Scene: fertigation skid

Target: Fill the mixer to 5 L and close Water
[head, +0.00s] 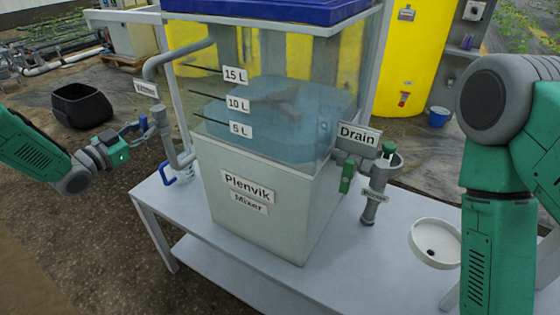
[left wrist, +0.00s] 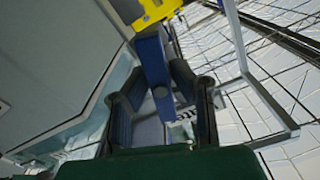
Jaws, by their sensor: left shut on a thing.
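The Plenvik mixer (head: 255,200) is a clear-topped tank with marks for 5 L, 10 L and 15 L on its left side. Bluish water (head: 285,135) stands in its lower clear part; its front edge seems near the 5 L mark (head: 240,130), but I cannot read it exactly. The Water valve, under a small sign (head: 146,89) with blurred lettering, is on the pipe left of the tank. My left gripper (head: 138,130) is shut on its blue handle (left wrist: 153,75), which shows between the fingers in the left wrist view. My right gripper is out of view.
The Drain sign (head: 358,135) and a green-handled valve (head: 347,178) are right of the tank. A white round basin (head: 436,243) is on the table (head: 330,280). A black bin (head: 82,105) stands on the ground at left. My right arm fills the right edge.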

